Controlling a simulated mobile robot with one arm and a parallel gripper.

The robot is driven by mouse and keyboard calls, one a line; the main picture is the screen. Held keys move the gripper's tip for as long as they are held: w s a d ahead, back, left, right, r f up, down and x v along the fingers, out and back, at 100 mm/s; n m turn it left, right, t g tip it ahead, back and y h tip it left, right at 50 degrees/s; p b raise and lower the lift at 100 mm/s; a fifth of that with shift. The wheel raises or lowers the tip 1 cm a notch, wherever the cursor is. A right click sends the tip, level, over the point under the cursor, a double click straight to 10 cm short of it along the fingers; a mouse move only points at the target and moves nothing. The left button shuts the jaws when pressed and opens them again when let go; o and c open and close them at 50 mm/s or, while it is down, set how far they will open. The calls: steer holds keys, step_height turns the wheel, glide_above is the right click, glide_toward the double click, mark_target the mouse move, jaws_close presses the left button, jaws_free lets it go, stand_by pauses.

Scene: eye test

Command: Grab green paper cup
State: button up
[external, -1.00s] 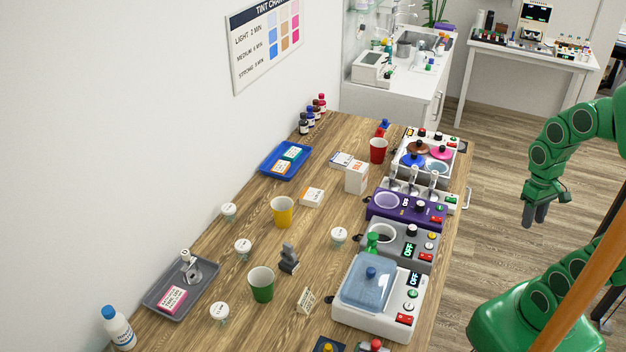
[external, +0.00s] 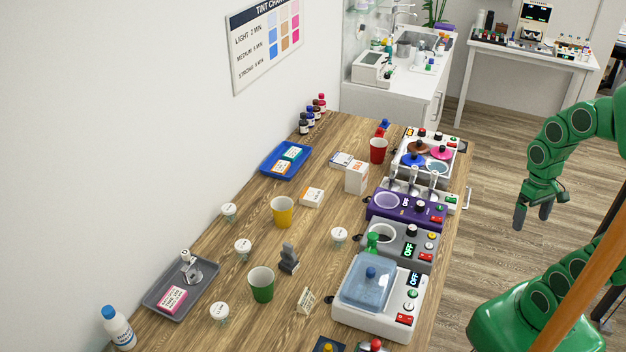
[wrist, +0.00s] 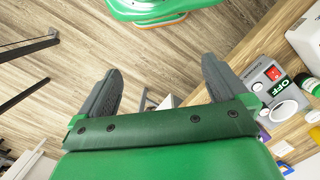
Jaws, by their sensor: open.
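The green paper cup (external: 261,285) stands upright on the wooden table in the external view, near the front, with its pale inside showing. My gripper (external: 532,218) hangs over the floor to the right of the table, well apart from the cup. Its two dark fingers are spread and empty. In the wrist view my gripper (wrist: 163,88) shows its fingers wide apart with only floor and a table corner between and beyond them. The green cup cannot be made out in the wrist view.
A yellow cup (external: 282,212) and a red cup (external: 378,150) stand farther back. A white bath with a blue lid (external: 367,284) and grey and purple devices (external: 404,208) line the table's right edge. A grey stand (external: 289,259) is beside the green cup. A grey tray (external: 155,299) lies left.

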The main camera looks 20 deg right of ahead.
steer(key=w+a+r+m+y, duration=0.1)
steer(key=w+a+r+y, duration=0.25)
steer(key=a, duration=0.95)
steer(key=w+a+r+y, duration=0.3)
steer(key=w+a, duration=0.1)
steer(key=a, duration=0.8)
steer(key=w+a+r+m+y, duration=0.1)
steer(key=w+a+r+y, duration=0.25)
steer(key=a, duration=0.95)
steer(key=m+t+y, duration=0.2)
steer(key=m+y, duration=0.2)
steer(key=m, duration=1.2)
glide_above(255, 281)
steer(key=s+d, duration=0.2)
steer(key=d, duration=0.5)
steer(key=f, duration=2.1)
steer(key=shift+s+a+f, duration=0.2)
steer(key=shift+f, duration=0.05)
steer(key=shift+x, duration=3.6)
steer(key=shift+s, duration=0.1)
steer(key=shift+c, duration=0.5)
